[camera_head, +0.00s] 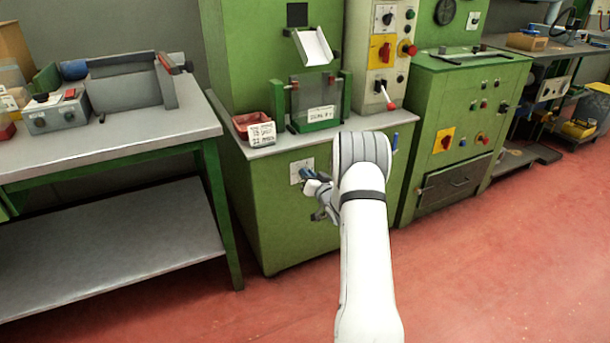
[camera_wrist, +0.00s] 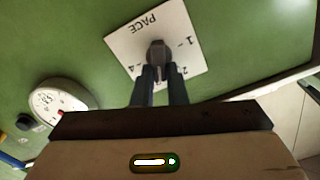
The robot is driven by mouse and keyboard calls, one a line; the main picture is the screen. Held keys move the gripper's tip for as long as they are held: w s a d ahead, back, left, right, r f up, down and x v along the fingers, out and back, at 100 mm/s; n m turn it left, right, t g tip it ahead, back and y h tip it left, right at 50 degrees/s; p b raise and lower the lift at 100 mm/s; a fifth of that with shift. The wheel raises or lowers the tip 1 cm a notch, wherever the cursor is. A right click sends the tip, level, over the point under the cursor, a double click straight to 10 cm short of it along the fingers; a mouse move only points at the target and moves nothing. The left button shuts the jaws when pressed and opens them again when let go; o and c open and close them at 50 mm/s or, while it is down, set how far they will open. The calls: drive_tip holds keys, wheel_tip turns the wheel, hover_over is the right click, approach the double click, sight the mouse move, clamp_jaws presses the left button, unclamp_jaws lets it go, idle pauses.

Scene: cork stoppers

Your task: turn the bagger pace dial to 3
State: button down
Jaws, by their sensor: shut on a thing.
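The bagger pace dial is a dark knob (camera_wrist: 158,50) on a white square plate (camera_wrist: 184,28) in the wrist view. The plate reads PACE, upside down in this view, with 1 at the right, 2 at the lower right and 4 at the left. The 3 is not visible; my fingers cover the plate's lower middle. My gripper (camera_wrist: 159,73) is shut on the knob. Which number the knob points to cannot be told. In the head view the plate (camera_head: 297,168) is on the green cabinet's front, and my gripper (camera_head: 308,176) partly covers it.
The green cabinet (camera_head: 265,215) carries a red tray (camera_head: 243,122) and a small labelled stand on its top. A white round gauge (camera_wrist: 48,98) is left of the plate in the wrist view. A grey workbench (camera_head: 150,140) stands at left. Red floor (camera_head: 480,270) is clear at right.

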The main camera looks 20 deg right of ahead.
drive_tip(key=shift+s+a+f+m, duration=0.1)
drive_tip(key=shift+a+f+m, duration=0.05)
drive_tip(key=shift+f+m, duration=0.45)
drive_tip(key=c, duration=1.6)
unclamp_jaws()
drive_tip(key=shift+c, duration=0.2)
drive_tip(key=shift+o, duration=1)
drive_tip(key=shift+r, duration=0.25)
drive_tip(key=s+p, duration=0.2)
drive_tip(key=s, duration=0.5)
drive_tip(key=shift+s+d, duration=0.25)
drive_tip(key=shift+s, duration=0.05)
drive_tip(key=shift+r+p, duration=0.15)
drive_tip(key=shift+p, duration=0.15)
